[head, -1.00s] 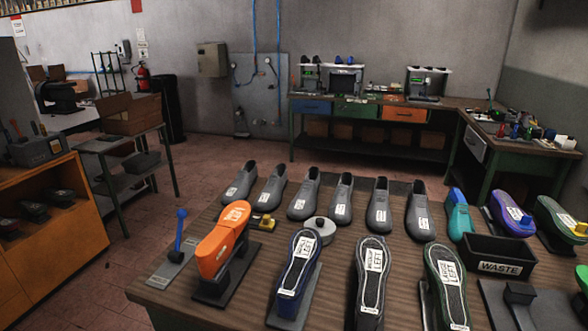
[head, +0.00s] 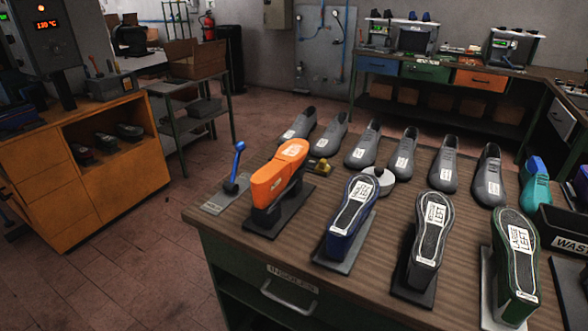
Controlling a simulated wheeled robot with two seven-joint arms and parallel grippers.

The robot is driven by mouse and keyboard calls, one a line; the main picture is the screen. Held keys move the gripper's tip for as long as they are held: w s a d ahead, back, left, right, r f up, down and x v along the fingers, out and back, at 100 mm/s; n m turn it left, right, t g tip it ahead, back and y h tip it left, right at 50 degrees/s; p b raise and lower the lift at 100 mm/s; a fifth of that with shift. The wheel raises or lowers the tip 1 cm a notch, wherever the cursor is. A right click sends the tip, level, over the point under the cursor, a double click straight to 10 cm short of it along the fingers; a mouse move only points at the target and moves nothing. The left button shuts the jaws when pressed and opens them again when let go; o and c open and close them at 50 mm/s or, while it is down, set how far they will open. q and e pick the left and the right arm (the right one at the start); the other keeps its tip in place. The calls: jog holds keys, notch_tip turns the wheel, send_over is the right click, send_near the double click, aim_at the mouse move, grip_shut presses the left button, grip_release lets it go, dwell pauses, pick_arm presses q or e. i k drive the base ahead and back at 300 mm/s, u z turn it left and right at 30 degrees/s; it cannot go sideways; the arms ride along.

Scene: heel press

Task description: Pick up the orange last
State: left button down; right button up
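The orange last (head: 277,172) stands sole-up on a dark stand (head: 279,212) near the left end of the wooden workbench (head: 395,209). A white label lies on its upper face. A blue-handled lever (head: 236,167) on a grey plate stands just left of it. A dark blue last (head: 350,213) on its own stand is to its right. Neither of my grippers shows in the head view.
Several grey shoes (head: 407,148) line the back. An orange cabinet (head: 90,206) stands at left, with open floor (head: 175,235) between it and the bench.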

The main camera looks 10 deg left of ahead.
aim_at(270, 181)
jog(key=u, duration=0.25)
jog(key=k, duration=0.3)
jog(key=u, duration=3.2)
jog(key=i, duration=0.1)
jog(key=z, duration=1.95)
jog(key=i, duration=0.75)
jog(key=z, duration=0.95)
jog(key=i, duration=0.45)
jog(key=z, duration=3.15)
